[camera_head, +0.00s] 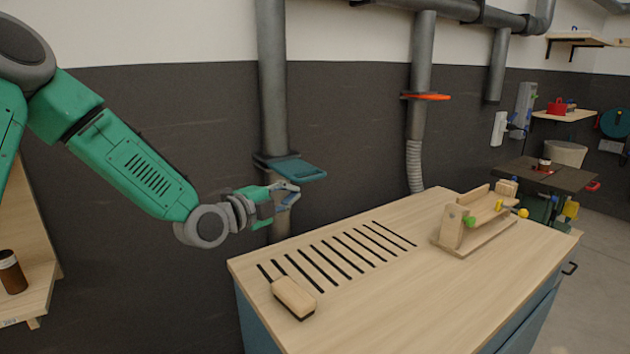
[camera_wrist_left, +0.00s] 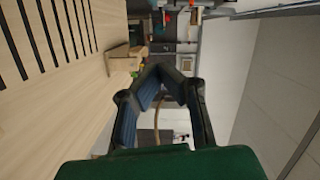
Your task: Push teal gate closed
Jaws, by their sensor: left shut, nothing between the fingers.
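The teal gate (camera_head: 297,169) is a flat plate that sticks out to the right from a collar on the left vertical grey pipe (camera_head: 272,90). My left gripper (camera_head: 292,189) is just below the gate plate, in front of the pipe. Its fingers are shut and empty, and they also show with their tips together in the left wrist view (camera_wrist_left: 160,72). I cannot tell whether the fingers touch the plate. I cannot make out the gate in the left wrist view. My right gripper is not in view.
An orange gate (camera_head: 427,96) sits on the middle pipe. Below is a wooden workbench (camera_head: 400,290) with black slots, a sanding block (camera_head: 293,297) and a wooden jig (camera_head: 475,220). A shelf with a brown jar (camera_head: 11,272) stands at the left.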

